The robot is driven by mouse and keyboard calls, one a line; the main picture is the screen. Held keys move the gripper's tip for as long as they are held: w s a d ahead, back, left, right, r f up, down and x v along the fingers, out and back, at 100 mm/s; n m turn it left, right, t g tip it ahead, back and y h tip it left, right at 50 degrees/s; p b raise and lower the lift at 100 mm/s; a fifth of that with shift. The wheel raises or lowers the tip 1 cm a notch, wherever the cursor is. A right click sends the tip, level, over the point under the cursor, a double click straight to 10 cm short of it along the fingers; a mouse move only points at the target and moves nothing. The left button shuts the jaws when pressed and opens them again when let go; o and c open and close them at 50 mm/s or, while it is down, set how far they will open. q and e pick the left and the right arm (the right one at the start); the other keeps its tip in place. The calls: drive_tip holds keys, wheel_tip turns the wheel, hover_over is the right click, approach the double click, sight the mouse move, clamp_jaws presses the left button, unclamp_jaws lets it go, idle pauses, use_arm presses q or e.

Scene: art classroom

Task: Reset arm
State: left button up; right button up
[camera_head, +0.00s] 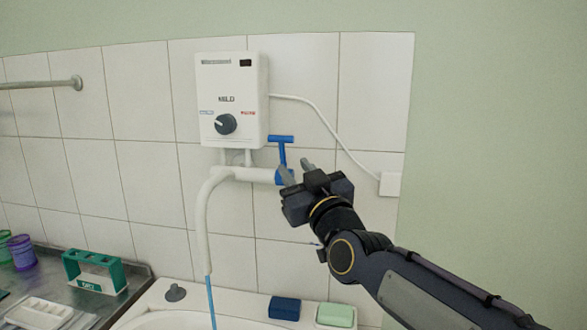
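My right gripper (297,172) comes in from the right, up at the wall. Its two fingers are apart, with nothing seen between them. The fingertips are close to the blue tap handle (281,150), just below and beside its T-shaped top; I cannot tell whether they touch it. The lower part of the tap is partly hidden behind a finger. A stream of blue water (211,300) shows below the white spout (203,215). My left gripper does not show.
A white water heater (232,98) with a black dial hangs on the tiled wall above the tap. Below are a sink rim (160,308), a blue sponge (284,308) and a green soap bar (336,315). A green rack (95,271) and purple cup (22,252) stand at left.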

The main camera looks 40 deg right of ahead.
idle(0.4)
drive_tip(key=s+a+f+g+y+p, duration=0.2)
drive_tip(key=a+f+g+y+p, duration=0.1)
drive_tip(key=a+f, duration=0.25)
drive_tip(key=s+a+f+g+y+p, duration=0.3)
drive_tip(key=a+f+g, duration=0.1)
drive_tip(key=f, duration=0.3)
drive_tip(key=s+a+f+g+y+p, duration=0.3)
drive_tip(key=s+a+f+g, duration=0.4)
drive_tip(key=s+f, duration=0.4)
drive_tip(key=shift+s+a+f+m+g+y+p, duration=0.2)
drive_tip(key=shift+s+a+m+g+y+p, duration=0.15)
drive_tip(key=shift+s+a, duration=0.65)
